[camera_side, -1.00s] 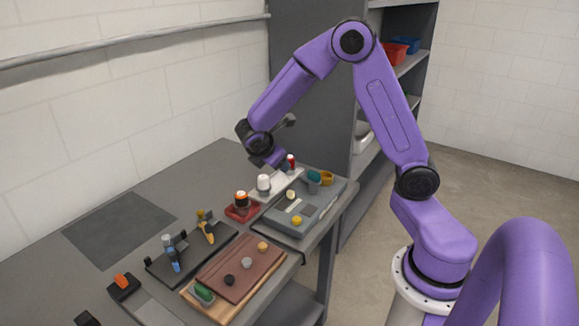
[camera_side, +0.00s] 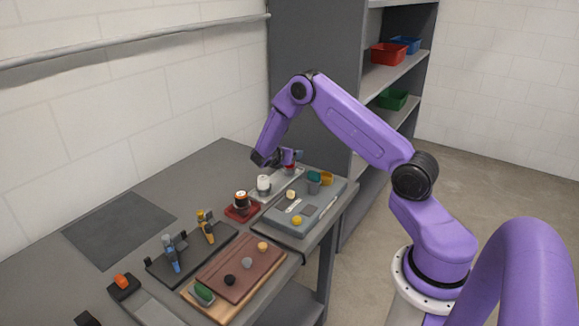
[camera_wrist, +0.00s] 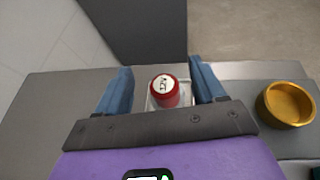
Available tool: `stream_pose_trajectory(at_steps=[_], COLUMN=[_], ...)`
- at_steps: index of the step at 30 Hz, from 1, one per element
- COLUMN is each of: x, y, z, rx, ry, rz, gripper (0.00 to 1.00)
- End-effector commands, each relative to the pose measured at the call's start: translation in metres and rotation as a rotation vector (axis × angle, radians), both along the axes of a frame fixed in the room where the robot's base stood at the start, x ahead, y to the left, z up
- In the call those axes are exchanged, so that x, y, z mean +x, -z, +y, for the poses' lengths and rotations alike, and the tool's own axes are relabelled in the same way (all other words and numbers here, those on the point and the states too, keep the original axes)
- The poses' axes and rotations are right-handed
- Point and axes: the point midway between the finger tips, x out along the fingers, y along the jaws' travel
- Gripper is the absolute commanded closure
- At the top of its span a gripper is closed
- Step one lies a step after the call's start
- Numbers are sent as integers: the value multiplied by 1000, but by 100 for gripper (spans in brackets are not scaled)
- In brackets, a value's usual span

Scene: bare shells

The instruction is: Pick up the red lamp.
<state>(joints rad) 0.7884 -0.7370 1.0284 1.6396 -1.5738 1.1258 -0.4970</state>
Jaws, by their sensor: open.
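The red lamp (camera_side: 289,169) stands at the far end of a narrow white base (camera_side: 284,183) on the bench, partly hidden by my gripper (camera_side: 289,158) in the side view. In the wrist view the red lamp (camera_wrist: 164,91) shows a pale top with dark lettering. My gripper (camera_wrist: 160,75) is open, with one blue finger on each side of the lamp and visible gaps between. The lamp is not clamped. How low the fingers reach along it is hard to tell.
A white-topped lamp (camera_side: 264,182) stands on the same base. A yellow ring-shaped cup (camera_wrist: 286,104) is to the right, beside a grey panel (camera_side: 270,222) with small parts. An orange-and-white piece on a red block (camera_side: 236,213) is nearer.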

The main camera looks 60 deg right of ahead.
Motion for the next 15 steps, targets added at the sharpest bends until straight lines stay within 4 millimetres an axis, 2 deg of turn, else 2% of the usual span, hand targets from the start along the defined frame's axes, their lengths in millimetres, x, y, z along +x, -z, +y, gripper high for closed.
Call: stream_pose_trajectory(at_steps=[8, 10, 15], x=[-1, 1, 4], y=[37, 39, 44], z=[0, -13, -26], rx=[0, 0, 0], ry=[0, 4, 3], rz=[5, 0, -1], gripper=[31, 31, 31])
